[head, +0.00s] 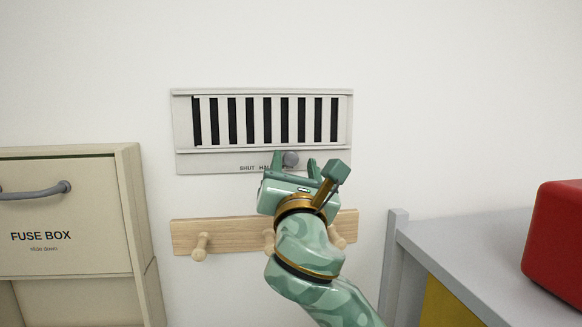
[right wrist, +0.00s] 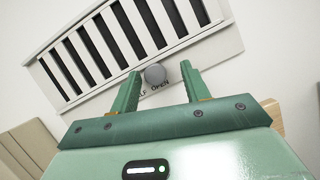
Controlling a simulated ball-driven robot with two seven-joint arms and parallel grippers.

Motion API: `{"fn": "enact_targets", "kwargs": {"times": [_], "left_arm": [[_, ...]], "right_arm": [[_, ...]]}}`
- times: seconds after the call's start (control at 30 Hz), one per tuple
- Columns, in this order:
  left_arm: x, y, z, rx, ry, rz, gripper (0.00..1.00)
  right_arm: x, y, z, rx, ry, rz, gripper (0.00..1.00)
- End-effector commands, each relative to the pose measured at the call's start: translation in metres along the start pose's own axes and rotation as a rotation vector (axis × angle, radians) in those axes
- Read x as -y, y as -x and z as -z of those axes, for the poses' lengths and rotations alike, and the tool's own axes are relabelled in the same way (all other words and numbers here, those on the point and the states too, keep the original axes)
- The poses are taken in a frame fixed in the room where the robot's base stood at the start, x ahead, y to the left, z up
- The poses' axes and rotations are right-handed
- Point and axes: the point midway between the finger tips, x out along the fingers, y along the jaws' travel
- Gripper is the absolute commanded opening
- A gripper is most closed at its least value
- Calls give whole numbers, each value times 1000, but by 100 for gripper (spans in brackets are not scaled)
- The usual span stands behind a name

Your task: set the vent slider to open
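The vent (head: 262,172) is a pale wall panel with a row of dark open slots between light slats. Its round grey knob (head: 291,158) sits at the lower edge, right of the printed words SHUT and HALF. In the right wrist view the knob (right wrist: 155,74) appears just above the word OPEN. My right gripper (head: 294,162) is at the knob, with its fingers spread. In the right wrist view the fingers (right wrist: 160,79) stand on either side of the knob with gaps showing. I cannot tell how deep the knob sits between them. My left gripper is not in view.
A wooden peg rail (head: 225,236) is on the wall below the vent, partly behind my right arm. A beige fuse box (head: 60,205) stands at the left. A grey-topped cabinet (head: 470,245) with a red box (head: 558,240) is at the right.

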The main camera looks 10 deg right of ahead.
Motion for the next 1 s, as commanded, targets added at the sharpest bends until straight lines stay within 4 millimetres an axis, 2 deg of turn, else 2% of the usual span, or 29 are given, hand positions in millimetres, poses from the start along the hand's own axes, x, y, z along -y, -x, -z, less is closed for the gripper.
{"fn": "enact_targets", "kwargs": {"times": [0.2,0.33,0.8,1.0], "left_arm": [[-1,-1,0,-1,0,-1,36],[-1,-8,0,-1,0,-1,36],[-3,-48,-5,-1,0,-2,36],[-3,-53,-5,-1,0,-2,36]], "right_arm": [[-1,2,0,0,-1,-2,46],[-1,18,3,-1,-3,-4,46],[1,136,3,-1,-4,-3,46],[1,160,1,0,-2,-1,46]]}}
